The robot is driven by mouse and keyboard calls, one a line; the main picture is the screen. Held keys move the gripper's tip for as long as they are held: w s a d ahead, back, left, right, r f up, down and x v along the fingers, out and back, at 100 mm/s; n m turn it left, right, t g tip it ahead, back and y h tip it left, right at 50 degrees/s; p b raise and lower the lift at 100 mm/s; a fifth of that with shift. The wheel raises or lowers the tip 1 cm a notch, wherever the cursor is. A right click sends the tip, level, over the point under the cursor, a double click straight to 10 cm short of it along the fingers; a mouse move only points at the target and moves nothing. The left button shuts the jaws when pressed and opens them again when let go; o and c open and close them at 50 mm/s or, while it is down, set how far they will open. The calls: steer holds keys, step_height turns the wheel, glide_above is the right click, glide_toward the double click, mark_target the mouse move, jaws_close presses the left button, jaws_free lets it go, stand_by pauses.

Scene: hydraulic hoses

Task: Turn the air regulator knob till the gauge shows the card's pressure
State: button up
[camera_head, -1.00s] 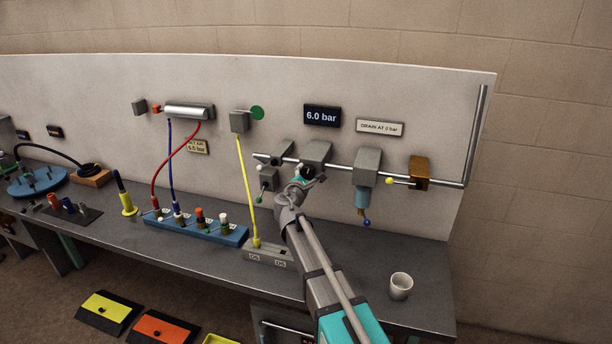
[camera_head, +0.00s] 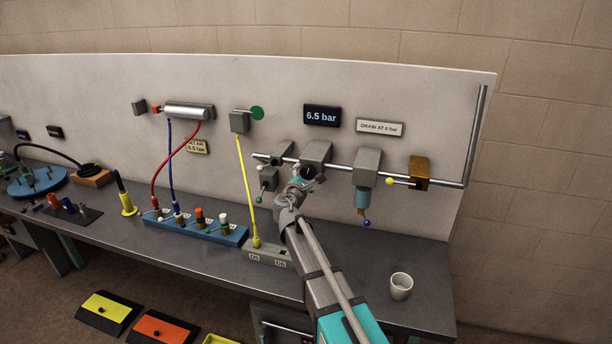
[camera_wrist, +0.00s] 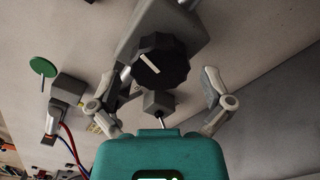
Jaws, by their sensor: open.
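The gauge display (camera_head: 322,115) on the back panel reads 6.5 bar. The yellowish card (camera_head: 198,147) hangs left of it; its print is small and partly crossed by the red hose, and appears to end in "5 bar". The grey regulator block (camera_head: 316,152) sits on the pipe below the gauge. In the wrist view its black ribbed knob (camera_wrist: 162,62) with a white mark faces me. My gripper (camera_wrist: 160,84) is open, with one finger on each side of the knob and gaps showing. In the head view my gripper (camera_head: 304,178) hides most of the knob.
A blue-bowled filter unit (camera_head: 366,168) and a brass valve (camera_head: 419,172) sit right of the regulator on the pipe. A yellow hose (camera_head: 246,190) runs close on the left. A white cup (camera_head: 401,286) stands on the bench. The bench right of my arm is mostly clear.

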steer(key=v, duration=1.1)
steer(key=shift+s, duration=0.15)
steer(key=s+d+f+m+g+h, duration=0.1)
steer(key=s+d+f+m+g, duration=0.35)
steer(key=d+f+m, duration=0.35)
steer(key=s+d+f+m+g+h, duration=0.1)
steer(key=s+d+f+m+g, duration=0.3)
steer(key=d, duration=0.6)
steer(key=s+f+m+g+y, duration=0.3)
steer(key=s+m+g, duration=0.1)
steer(key=s, duration=0.3)
steer(key=s+d+f+m+g+y, duration=0.1)
steer(key=s+f+m+g+y, duration=0.2)
steer(key=s+m, duration=0.3)
steer(key=shift+s+d+f+g+y, duration=0.25)
steer(key=shift+s+d+g+y, duration=0.05)
steer(key=shift+s+g+y, duration=0.6)
stand_by(2.8)
